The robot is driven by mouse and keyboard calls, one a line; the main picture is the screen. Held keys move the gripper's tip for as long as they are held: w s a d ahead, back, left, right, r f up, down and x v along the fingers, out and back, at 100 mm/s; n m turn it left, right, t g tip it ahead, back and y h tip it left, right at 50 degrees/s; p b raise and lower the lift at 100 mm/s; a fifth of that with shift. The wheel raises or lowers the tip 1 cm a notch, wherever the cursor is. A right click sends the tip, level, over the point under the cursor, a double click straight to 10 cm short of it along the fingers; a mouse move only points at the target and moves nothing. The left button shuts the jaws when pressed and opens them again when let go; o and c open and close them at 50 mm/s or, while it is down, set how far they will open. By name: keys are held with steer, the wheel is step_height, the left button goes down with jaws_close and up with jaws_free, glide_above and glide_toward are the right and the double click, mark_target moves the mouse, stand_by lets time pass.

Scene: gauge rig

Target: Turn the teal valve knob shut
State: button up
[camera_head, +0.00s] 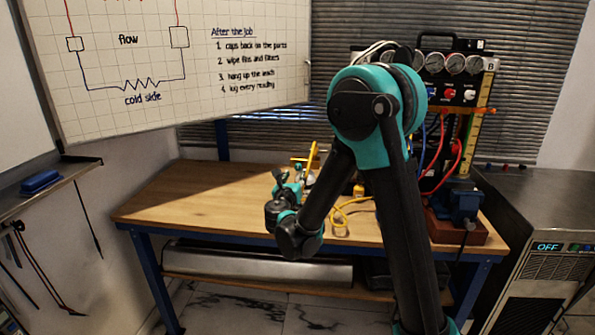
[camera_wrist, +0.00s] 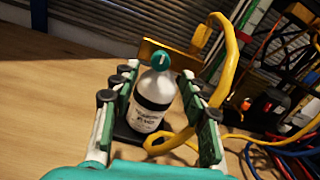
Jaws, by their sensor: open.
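The teal valve knob (camera_wrist: 161,60) sits on top of a white bottle (camera_wrist: 153,98) with a dark band and a printed label. It carries a light mark across its top. The bottle stands upright on a dark base plate (camera_wrist: 128,136) on the wooden bench. My gripper (camera_wrist: 163,92) is open, with one finger on each side of the bottle in the wrist view. I cannot tell whether either finger touches it. In the head view, my gripper (camera_head: 287,183) is over the bench, and my arm partly hides the area around the bottle.
A yellow hose (camera_wrist: 228,75) rises right of the bottle, beside a yellow bracket (camera_wrist: 165,55). Red and blue hoses (camera_wrist: 283,150) lie farther right. The gauge rig (camera_head: 452,75) stands at the back right of the bench (camera_head: 180,200). The bench's left side is clear.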

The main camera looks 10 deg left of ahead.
mark_target(298, 168)
steer(key=shift+w+d, duration=0.2)
steer(key=shift+w, duration=2.25)
jaws_close()
